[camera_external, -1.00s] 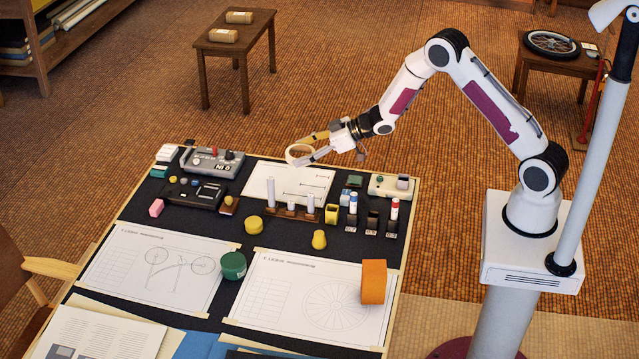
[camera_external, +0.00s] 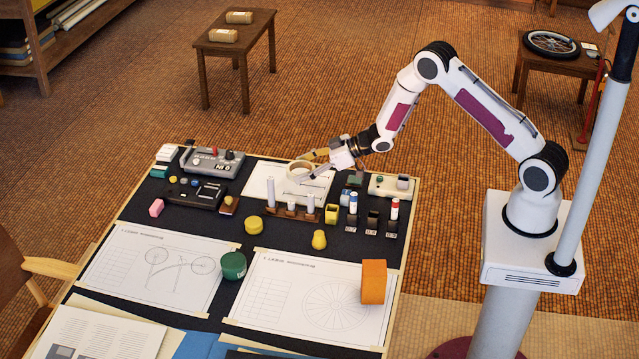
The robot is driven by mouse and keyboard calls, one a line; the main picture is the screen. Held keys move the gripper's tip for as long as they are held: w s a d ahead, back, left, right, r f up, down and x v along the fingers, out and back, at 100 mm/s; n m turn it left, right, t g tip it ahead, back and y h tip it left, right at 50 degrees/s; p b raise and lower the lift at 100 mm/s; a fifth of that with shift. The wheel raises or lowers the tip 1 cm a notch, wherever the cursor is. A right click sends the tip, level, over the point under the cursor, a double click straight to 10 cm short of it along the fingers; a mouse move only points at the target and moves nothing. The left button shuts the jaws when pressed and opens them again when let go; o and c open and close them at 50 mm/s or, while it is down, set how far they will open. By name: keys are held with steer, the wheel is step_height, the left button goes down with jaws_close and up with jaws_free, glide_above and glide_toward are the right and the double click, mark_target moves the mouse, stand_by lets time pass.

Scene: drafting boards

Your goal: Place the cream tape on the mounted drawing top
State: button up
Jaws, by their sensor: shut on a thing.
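The cream tape (camera_external: 299,169) is a small ring between the fingers of my gripper (camera_external: 303,167). My gripper is shut on it. It is over a white drawing sheet (camera_external: 262,184) at the back of the dark board. I cannot tell whether the tape touches the sheet. Two more drawings lie nearer the front: a bicycle drawing (camera_external: 130,268) at left and a wheel drawing (camera_external: 290,300) at right. Which of these is the mounted drawing is not labelled legibly.
White posts on a brown stand (camera_external: 290,212) rise just in front of the gripper. A grey device (camera_external: 212,162) stands to the left. Yellow pieces (camera_external: 253,225) lie mid-board.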

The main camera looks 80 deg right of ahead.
mark_target(304, 185)
steer(key=shift+f, duration=0.1)
steer(key=shift+f, duration=1.75)
steer(key=shift+f, duration=0.15)
steer(key=o, duration=1.1)
steer(key=shift+s+r, duration=0.1)
steer(key=shift+r, duration=0.1)
steer(key=shift+v, duration=3.65)
